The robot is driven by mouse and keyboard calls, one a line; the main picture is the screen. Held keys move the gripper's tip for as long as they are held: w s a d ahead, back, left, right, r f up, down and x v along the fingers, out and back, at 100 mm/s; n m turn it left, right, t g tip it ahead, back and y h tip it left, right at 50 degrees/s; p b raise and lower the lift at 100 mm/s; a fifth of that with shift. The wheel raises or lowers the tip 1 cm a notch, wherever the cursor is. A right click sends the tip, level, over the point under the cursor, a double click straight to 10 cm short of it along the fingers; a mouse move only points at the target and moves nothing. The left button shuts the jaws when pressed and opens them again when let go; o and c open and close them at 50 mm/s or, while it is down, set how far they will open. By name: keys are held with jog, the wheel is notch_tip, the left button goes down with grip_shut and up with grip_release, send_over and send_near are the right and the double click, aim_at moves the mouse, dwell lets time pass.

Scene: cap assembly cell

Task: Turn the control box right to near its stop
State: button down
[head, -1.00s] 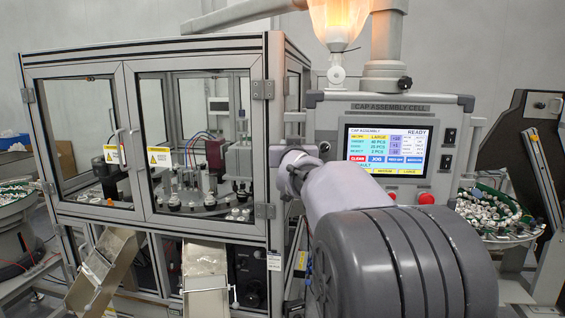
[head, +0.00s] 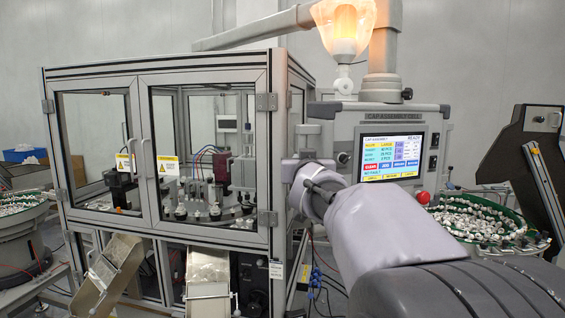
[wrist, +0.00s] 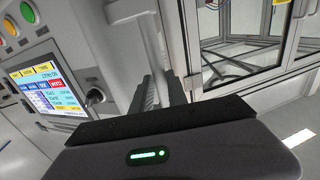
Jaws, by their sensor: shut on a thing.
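The grey control box (head: 375,112), with a lit touch screen (head: 392,156) and a red button, hangs from a grey overhead arm. Its front is angled to the right in the head view. My gripper (head: 300,170) is at the box's left side, largely hidden by my own wrist. In the wrist view, the box (wrist: 88,65) is on the left, and my gripper's fingers (wrist: 161,90) are shut on a light grey bar (wrist: 150,40) beside it, seemingly its side handle. The grip itself is partly hidden.
The glazed machine cabinet (head: 165,160) stands close left of the box; its doors are shut. A bowl of caps (head: 480,218) and a dark tilted panel (head: 540,150) stand to the right. Metal chutes (head: 208,275) project at lower left.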

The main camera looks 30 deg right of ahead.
jog(key=shift+s+d+r, duration=0.1)
jog(key=c, duration=1.7)
grip_release()
jog(key=shift+c, duration=0.2)
jog(key=shift+o, duration=0.8)
jog(key=shift+s+d, duration=0.1)
jog(key=shift+d, duration=0.15)
jog(key=shift+a, duration=0.15)
jog(key=p+v, duration=0.2)
jog(key=v, duration=1.5)
